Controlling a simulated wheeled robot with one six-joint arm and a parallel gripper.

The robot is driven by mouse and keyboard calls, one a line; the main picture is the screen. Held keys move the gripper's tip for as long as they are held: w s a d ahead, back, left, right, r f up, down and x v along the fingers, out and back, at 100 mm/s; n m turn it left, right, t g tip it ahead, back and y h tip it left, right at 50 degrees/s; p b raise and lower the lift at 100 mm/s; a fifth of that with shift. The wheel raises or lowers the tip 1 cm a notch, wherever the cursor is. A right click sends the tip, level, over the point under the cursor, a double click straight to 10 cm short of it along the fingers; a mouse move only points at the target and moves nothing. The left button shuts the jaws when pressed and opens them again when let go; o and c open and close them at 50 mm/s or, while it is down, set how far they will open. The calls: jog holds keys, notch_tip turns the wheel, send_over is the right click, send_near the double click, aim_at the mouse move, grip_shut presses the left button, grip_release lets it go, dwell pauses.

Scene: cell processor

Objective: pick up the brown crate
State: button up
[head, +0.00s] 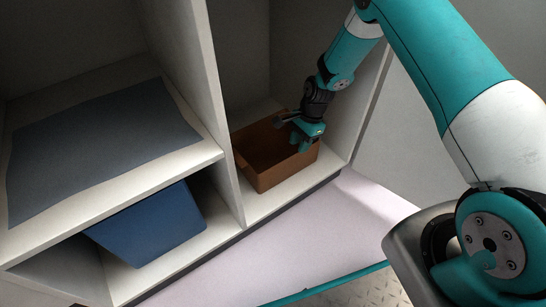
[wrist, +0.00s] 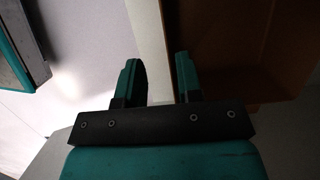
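The brown crate (head: 282,174) stands upright in the right-hand bay of the shelf unit. My gripper (head: 300,138) is at the crate's right side, over its rim. In the wrist view my gripper (wrist: 158,60) is open, with the two teal fingers apart. The crate's side wall edge runs between the fingers, and the brown inside of the crate (wrist: 225,45) is on the right. The right finger is on the inner side of the wall and the left finger is on the outer side. The inside looks empty where it shows; the right part is hidden by the gripper.
A shelf divider (head: 222,95) stands left of the crate, and the bay's right wall (head: 372,95) is close to my arm. A blue bin (head: 150,228) sits in the lower left bay. A blue-grey mat (head: 100,140) lies on the shelf above it.

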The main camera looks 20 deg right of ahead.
jog(key=b+x, duration=0.1)
jog(key=x, duration=0.1)
jog(key=b+x, duration=0.2)
jog(key=x, duration=0.1)
jog(key=b+x, duration=0.2)
jog(key=x, duration=0.1)
jog(key=shift+w+a+f, duration=0.2)
jog(key=shift+w+a, duration=0.1)
jog(key=shift+w, duration=0.05)
jog(key=shift+r, duration=0.1)
grip_shut()
dwell(0.9)
